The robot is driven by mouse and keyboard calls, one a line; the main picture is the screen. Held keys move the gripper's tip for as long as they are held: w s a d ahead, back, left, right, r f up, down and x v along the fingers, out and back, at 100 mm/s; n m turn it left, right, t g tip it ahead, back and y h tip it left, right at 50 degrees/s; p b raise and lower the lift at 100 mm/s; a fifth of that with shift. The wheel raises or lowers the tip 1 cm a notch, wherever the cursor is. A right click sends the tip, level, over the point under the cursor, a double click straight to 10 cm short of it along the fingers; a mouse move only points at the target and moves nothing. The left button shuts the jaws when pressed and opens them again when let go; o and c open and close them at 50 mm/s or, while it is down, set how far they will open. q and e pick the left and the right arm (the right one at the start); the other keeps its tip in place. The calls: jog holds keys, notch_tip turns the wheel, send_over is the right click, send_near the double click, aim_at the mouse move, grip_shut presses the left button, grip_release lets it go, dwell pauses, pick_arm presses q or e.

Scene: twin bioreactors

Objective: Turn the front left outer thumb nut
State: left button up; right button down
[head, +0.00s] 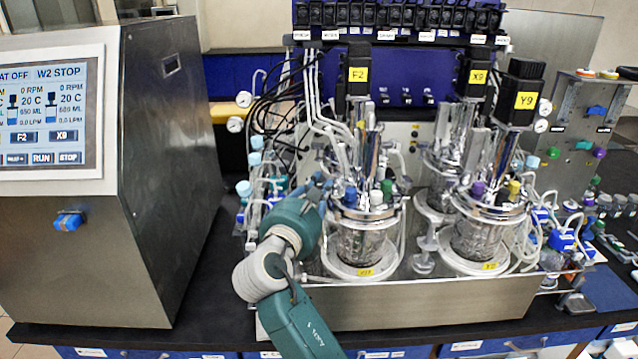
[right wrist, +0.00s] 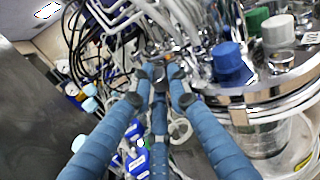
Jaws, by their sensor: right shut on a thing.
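The front left vessel (head: 362,240) is a glass and steel bioreactor with a metal head plate carrying coloured caps. My right gripper (head: 322,186) is at the left outer edge of this head plate. In the right wrist view the three blue fingers of my right gripper (right wrist: 160,84) close together on a small dark metal piece (right wrist: 159,71), which seems to be the outer thumb nut. The fingertips hide most of it. The vessel's rim (right wrist: 270,92) is just right of the fingers. My left gripper is not in view.
A blue cap (right wrist: 228,62) and a green cap (right wrist: 256,20) stand on the head plate close to the fingers. Cables and tubes (head: 285,105) hang behind. A large control cabinet (head: 170,180) stands on the left. Other vessels (head: 480,235) stand to the right.

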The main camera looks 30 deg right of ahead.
jog(key=m+g, duration=0.1)
jog(key=m+g+h, duration=0.1)
jog(key=g+h, duration=0.1)
jog(key=shift+w+a+r+m+g+p, duration=0.2)
jog(key=shift+w+r+m+g+p, duration=0.1)
jog(key=shift+m+p, duration=0.1)
jog(key=shift+w+f+m+g+h, duration=0.1)
jog(key=shift+m+g+h, duration=0.5)
jog(key=shift+m+g, duration=0.45)
jog(key=shift+w+m+g+b, duration=0.15)
jog(key=shift+m+g+b, duration=1.2)
jog(key=shift+g, duration=0.85)
jog(key=shift+w+m+g+b, duration=0.1)
jog(key=shift+m+g+b, duration=1.25)
jog(key=shift+g, duration=0.8)
jog(key=c, duration=1.8)
grip_release()
jog(key=shift+c, duration=0.2)
jog(key=shift+o, duration=0.8)
